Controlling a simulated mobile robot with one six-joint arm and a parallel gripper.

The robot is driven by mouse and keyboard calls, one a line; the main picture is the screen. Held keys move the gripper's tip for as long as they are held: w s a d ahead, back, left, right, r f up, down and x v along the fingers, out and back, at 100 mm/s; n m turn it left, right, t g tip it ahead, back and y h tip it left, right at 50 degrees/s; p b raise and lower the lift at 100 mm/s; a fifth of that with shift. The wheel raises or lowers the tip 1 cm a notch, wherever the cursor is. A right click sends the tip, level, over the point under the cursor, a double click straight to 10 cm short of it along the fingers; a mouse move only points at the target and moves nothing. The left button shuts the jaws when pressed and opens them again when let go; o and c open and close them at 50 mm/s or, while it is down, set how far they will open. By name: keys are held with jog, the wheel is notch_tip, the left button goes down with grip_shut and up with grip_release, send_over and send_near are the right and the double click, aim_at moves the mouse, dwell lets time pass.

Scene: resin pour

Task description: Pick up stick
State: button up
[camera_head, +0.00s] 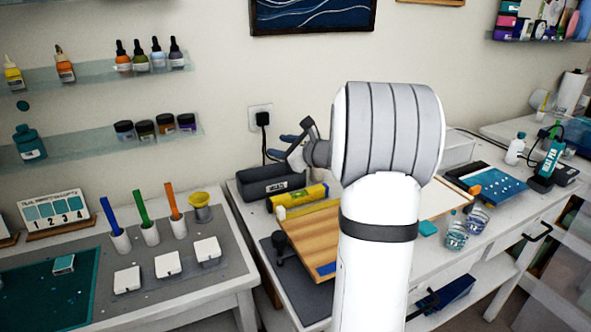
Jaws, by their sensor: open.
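A blue stick (109,215), a green stick (143,206) and an orange stick (172,199) stand upright, slightly tilted, in separate small white cups at the left. Their lower ends are hidden in the cups. Which stick the task means, I cannot tell. My gripper (291,146) is near the middle of the picture, above the right-hand table and to the right of the sticks. It is open, and I see nothing held in it. My arm hides part of the gripper and much of the table behind it.
A yellow cup (200,206) stands beside the orange stick; white blocks (168,264) lie in front. A dark case (271,183), a yellow level (302,199) and a wooden board (312,238) lie below my gripper. Shelves with bottles (140,57) hang above the sticks.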

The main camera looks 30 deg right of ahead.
jog(key=w+d+f+m+t+h+b, duration=0.1)
jog(key=d+f+m+t+h, duration=0.2)
jog(key=d, duration=0.5)
jog(key=w+d+f+m+h+b, duration=0.1)
jog(key=d+f+m+h, duration=0.15)
jog(key=d+m, duration=0.35)
jog(key=w+d+p, duration=0.1)
jog(key=w+d, duration=0.1)
jog(key=w, duration=0.6)
jog(key=shift+d+h+p, duration=0.35)
jog(key=shift+d, duration=0.05)
jog(key=shift+s+f, duration=0.1)
jog(key=shift+c, duration=0.4)
grip_shut()
